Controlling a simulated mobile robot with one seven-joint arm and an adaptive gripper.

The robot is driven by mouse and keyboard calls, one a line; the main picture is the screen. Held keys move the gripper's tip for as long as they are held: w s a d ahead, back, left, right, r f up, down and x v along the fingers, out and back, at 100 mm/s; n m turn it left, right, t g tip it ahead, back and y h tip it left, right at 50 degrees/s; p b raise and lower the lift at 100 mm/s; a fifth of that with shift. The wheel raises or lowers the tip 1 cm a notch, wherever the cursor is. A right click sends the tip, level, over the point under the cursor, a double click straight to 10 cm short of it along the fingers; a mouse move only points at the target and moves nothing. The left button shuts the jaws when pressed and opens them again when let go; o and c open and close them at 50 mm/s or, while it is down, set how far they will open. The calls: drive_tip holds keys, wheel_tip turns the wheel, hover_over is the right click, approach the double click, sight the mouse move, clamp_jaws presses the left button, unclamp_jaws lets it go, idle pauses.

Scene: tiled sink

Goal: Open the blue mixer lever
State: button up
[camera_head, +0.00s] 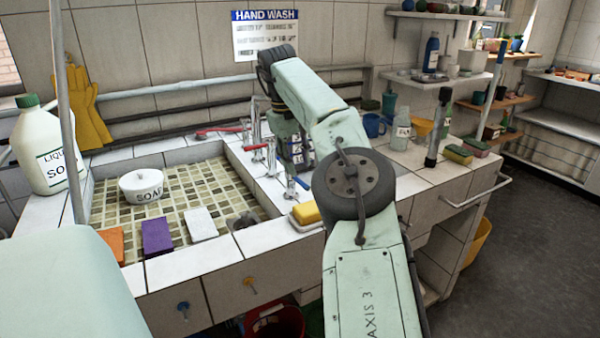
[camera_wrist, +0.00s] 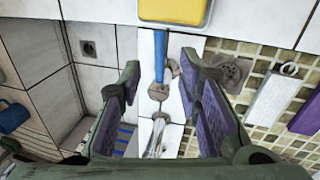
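The blue mixer lever (camera_wrist: 160,57) shows in the wrist view as a narrow blue bar on a metal tap (camera_wrist: 158,92), pointing towards the sponge dish. In the head view the blue lever (camera_head: 302,183) is a small blue end at the tap on the sink's right rim. My gripper (camera_wrist: 160,72) is open, with one purple-padded finger on each side of the lever's line. I see no clear contact between finger and lever. In the head view my wrist hangs just above the tap, and my fingers are mostly hidden.
A yellow sponge (camera_head: 306,213) lies in a white dish close to the lever. Red-handled taps (camera_head: 258,152) stand behind. The tiled sink (camera_head: 110,205) with a soap bowl (camera_head: 142,185) is to the left. A glass bottle (camera_head: 401,130) and blue mug (camera_head: 374,125) stand to the right.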

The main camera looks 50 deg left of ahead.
drive_tip(key=shift+s+r, duration=0.2)
drive_tip(key=shift+r, duration=0.95)
